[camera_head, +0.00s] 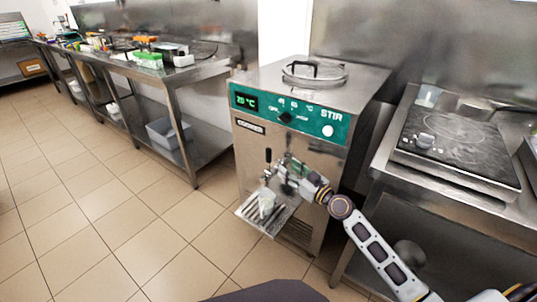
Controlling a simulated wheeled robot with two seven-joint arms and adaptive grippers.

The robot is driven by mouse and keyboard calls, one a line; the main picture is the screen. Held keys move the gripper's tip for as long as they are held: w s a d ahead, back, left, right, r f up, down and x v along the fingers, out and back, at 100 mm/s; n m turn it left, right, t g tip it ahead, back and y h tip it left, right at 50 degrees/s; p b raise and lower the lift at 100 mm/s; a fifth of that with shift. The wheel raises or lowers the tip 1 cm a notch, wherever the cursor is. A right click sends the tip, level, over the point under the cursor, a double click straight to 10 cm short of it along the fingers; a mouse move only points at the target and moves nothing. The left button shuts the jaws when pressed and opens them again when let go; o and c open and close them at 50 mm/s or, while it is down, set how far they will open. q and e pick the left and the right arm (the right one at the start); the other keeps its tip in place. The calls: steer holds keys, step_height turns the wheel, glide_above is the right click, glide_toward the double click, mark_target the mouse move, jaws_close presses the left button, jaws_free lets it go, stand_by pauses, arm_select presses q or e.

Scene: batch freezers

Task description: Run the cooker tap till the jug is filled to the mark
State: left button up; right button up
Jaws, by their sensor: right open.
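The cooker (290,158) is a steel cabinet with a green panel that shows a temperature and the word STIR. My right gripper (283,168) is open at the cooker's front, at the tap and above the jug. The gripper hides most of the tap, and I cannot tell whether it touches it. The jug's mark and its fill level are too small to make out. My left gripper is not in view.
A steel counter with a black hob (455,150) stands to the right of the cooker. A long steel bench (150,75) with green and orange items runs along the left, with a grey bin (165,134) on its lower shelf. The tiled floor (110,215) in front is clear.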

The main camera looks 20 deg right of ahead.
mark_target(269, 154)
steer(key=shift+p+x, duration=0.35)
steer(key=shift+x, duration=5.8)
steer(key=shift+c, duration=0.4)
jaws_close()
